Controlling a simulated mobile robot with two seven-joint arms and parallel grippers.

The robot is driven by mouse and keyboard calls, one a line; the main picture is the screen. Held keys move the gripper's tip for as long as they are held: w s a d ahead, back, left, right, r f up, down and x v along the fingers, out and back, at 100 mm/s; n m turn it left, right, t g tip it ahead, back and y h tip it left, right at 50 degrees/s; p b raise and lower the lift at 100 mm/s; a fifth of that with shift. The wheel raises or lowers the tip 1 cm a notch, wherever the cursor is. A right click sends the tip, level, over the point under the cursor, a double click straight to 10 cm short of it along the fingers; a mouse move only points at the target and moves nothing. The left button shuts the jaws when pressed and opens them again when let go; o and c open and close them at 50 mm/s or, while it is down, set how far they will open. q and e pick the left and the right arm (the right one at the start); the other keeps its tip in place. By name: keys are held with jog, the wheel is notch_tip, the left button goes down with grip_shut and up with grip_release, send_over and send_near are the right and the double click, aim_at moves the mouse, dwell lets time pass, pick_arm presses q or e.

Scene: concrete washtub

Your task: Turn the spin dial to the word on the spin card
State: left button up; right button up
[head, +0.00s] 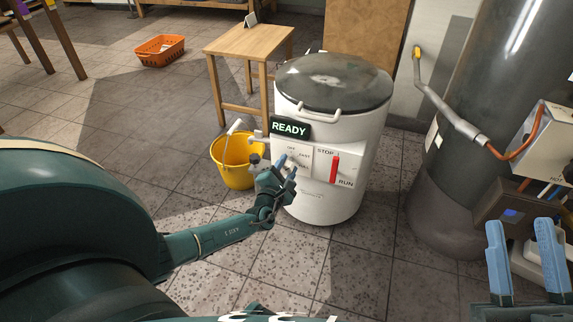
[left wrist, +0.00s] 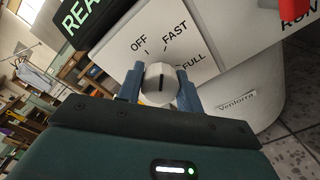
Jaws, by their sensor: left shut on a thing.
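The white spin washer (head: 330,200) has a control panel with a dial (left wrist: 160,84) marked OFF, FAST and FULL. My left gripper (head: 287,166) is shut on the dial, one blue finger on each side, as the left wrist view also shows (left wrist: 160,90). The dial's dark line runs nearly upright in that view; which word it meets is not certain. A small standing card (head: 251,18) is on the wooden table; no word on it is readable. My right gripper (head: 525,262) is open and empty at the lower right.
A sign reading READY (head: 290,127) sits above the dial. A red lever (head: 334,168) stands between STOP and RUN. A yellow bucket (head: 233,172) is left of the washer. The wooden table (head: 245,42) stands behind, and a dark cylinder (head: 455,150) to the right.

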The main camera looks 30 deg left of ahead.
pick_arm(q)
jog(key=shift+m+p, duration=0.45)
jog(key=shift+m, duration=0.85)
pick_arm(e)
jog(key=shift+s+a+f+m+h, duration=0.1)
jog(key=shift+s+f+m+h, duration=0.05)
jog(key=shift+f+m+h, duration=0.6)
jog(key=shift+f, duration=0.1)
pick_arm(q)
jog(key=o, duration=1)
